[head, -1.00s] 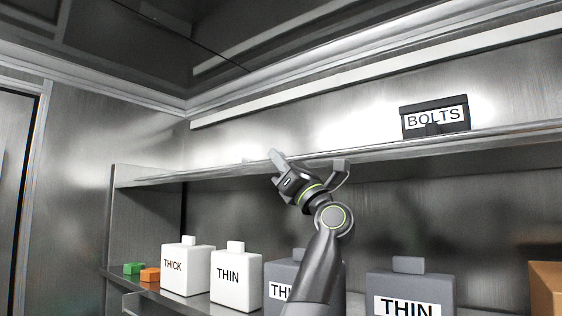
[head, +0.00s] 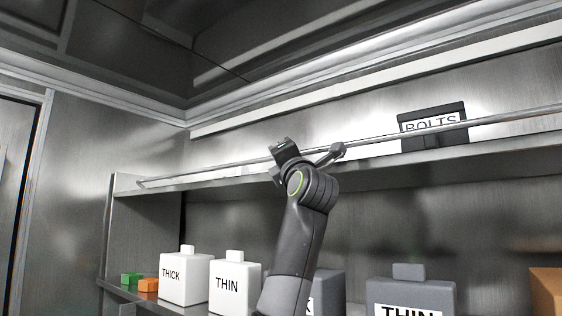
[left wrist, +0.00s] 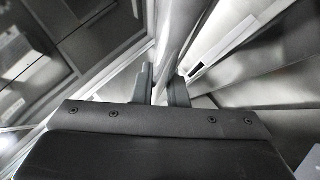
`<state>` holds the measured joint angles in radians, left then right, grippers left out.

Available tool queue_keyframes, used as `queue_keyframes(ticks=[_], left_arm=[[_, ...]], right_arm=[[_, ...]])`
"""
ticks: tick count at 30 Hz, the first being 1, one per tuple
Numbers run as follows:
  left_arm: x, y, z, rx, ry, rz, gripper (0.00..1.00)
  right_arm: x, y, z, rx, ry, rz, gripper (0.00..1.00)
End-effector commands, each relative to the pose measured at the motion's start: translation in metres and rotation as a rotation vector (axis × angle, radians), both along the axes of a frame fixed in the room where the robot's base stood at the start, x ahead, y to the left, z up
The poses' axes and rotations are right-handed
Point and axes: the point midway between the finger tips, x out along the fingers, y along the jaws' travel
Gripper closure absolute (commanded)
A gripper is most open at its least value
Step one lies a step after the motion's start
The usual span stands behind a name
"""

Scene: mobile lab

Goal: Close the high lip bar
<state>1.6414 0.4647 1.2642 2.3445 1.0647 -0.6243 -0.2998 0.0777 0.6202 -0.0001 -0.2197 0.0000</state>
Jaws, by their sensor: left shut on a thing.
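The lip bar (head: 515,115) is a thin metal rail. In the head view it runs along the front of the upper shelf (head: 500,157), raised clear above the shelf edge and crossing in front of the BOLTS bin (head: 448,110). My left gripper (head: 284,151) is at the bar, left of its middle. In the left wrist view, the two fingers of my left gripper (left wrist: 161,84) are closed around the bar (left wrist: 172,45). The exact contact is partly hidden behind the hand in the head view. My right gripper is in neither view.
On the lower shelf stand white THICK (head: 184,280) and THIN (head: 234,284) containers, a grey THIN container (head: 410,290), a partly hidden grey one, green (head: 131,279) and orange (head: 148,285) blocks, and a brown box (head: 547,290). Space above the upper shelf's left part is clear.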

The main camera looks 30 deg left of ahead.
Motion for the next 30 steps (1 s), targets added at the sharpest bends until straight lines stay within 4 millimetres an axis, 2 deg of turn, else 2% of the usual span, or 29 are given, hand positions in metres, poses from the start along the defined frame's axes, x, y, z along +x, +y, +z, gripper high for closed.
queue_keyframes(ticks=[1, 13, 21, 30], left_arm=[[0.0, 0.0, 0.005, 0.002, 0.042, -0.001, 1.0], [0.012, -0.001, 0.018, 0.034, 0.424, 0.001, 1.0], [0.022, -0.001, 0.022, 0.053, 0.671, 0.001, 1.0], [0.03, -0.002, 0.022, 0.07, 0.873, 0.002, 1.0]], right_arm=[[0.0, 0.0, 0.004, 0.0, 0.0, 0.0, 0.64], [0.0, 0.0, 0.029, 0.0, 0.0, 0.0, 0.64], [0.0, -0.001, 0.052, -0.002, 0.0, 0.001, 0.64], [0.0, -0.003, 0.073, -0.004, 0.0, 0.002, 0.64]])
